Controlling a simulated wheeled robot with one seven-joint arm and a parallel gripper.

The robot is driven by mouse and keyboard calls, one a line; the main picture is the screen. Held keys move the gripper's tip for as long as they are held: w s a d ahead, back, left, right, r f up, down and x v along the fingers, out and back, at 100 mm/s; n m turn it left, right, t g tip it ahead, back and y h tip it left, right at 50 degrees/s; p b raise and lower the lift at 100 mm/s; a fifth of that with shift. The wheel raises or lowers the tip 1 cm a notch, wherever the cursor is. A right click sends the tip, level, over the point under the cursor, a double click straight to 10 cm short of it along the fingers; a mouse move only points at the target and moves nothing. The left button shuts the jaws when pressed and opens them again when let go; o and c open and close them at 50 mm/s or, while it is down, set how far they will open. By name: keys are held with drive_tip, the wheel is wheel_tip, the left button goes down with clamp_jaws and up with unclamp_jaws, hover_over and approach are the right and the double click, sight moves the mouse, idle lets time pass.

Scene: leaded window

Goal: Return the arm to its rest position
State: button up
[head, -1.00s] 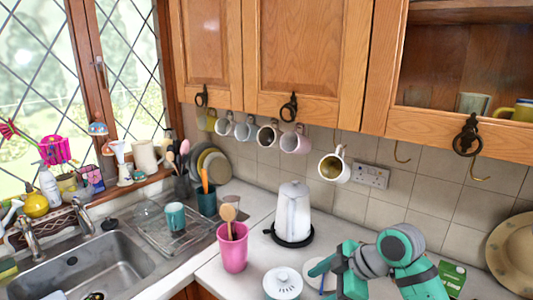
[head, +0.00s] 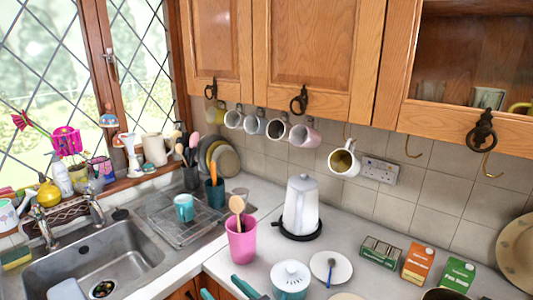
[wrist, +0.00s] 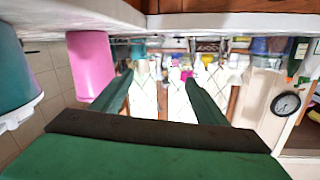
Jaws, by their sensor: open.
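My gripper (head: 224,291) shows only as two teal fingertips at the bottom edge of the head view, in front of the pink cup (head: 241,240) and left of the white-and-teal lidded pot (head: 290,279). In the wrist view my gripper (wrist: 160,88) has its two fingers spread apart with nothing between them. That view looks upside down. The pink cup (wrist: 90,65) is beside the left finger there, and a teal pot (wrist: 15,75) is at the far left. The rest of my arm is hidden below the head view.
A white kettle (head: 299,208), a small plate (head: 331,268) and cartons (head: 418,263) stand on the counter. The sink (head: 95,262) is at left. Mugs (head: 303,134) hang under wooden cupboards (head: 316,55). The counter around the kettle has some free room.

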drive_tip(key=s+d+f+m+t+h, duration=0.35)
drive_tip(key=s+f+m+h, duration=0.6)
drive_tip(key=s+f, duration=0.8)
drive_tip(key=s+d+r+n, duration=0.1)
drive_tip(key=s+d, duration=0.1)
drive_tip(key=s, duration=0.6)
drive_tip(key=s+d+r+n+h, duration=0.1)
drive_tip(key=s+d+r, duration=0.1)
drive_tip(key=s, duration=0.6)
drive_tip(key=s+d+r+n+h, duration=0.1)
drive_tip(key=s+d, duration=0.3)
drive_tip(key=s, duration=0.4)
drive_tip(key=shift+s+r+g, duration=0.15)
drive_tip(key=shift+r+g, duration=0.15)
drive_tip(key=shift+g, duration=0.05)
